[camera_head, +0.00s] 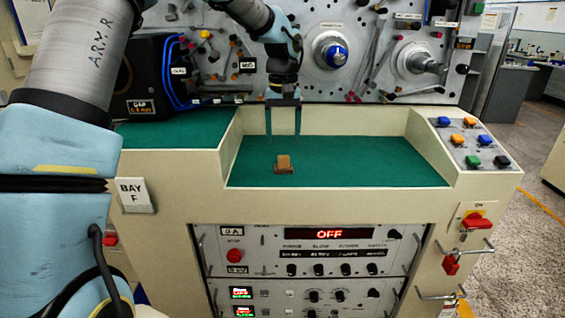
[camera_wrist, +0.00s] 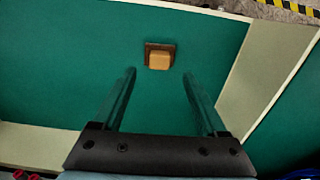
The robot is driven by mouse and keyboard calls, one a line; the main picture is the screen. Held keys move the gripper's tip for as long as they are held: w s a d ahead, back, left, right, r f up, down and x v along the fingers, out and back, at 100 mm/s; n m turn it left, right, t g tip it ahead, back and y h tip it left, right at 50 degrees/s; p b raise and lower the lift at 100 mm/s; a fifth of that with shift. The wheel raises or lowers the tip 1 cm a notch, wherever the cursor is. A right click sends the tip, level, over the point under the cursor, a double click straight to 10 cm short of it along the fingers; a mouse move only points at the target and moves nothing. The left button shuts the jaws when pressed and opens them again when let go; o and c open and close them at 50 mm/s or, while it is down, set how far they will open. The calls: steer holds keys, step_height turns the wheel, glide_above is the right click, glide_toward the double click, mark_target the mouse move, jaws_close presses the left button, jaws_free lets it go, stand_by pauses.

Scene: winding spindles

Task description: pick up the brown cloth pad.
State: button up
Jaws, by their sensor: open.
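The brown cloth pad (camera_head: 284,164) is on the green work surface, left of the middle of the recessed bay. In the wrist view the pad (camera_wrist: 159,58) shows as a lighter tan block on a darker brown flat piece. My gripper (camera_head: 284,134) points down above the pad, its two thin fingers apart with nothing between them. In the wrist view the gripper (camera_wrist: 159,73) has its fingertips on either side of the pad's line, with the pad just beyond them. The exact height gap cannot be told.
The green work surface (camera_head: 370,165) around the pad is clear. Cream side walls (camera_head: 432,150) bound the bay. A panel with spindles, including a blue-centred one (camera_head: 337,56), stands behind. A button box (camera_head: 470,143) is at the right.

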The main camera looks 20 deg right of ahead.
mark_target(284, 156)
steer(key=shift+f+p, duration=1.25)
steer(key=shift+f, duration=2.15)
steer(key=c, duration=1)
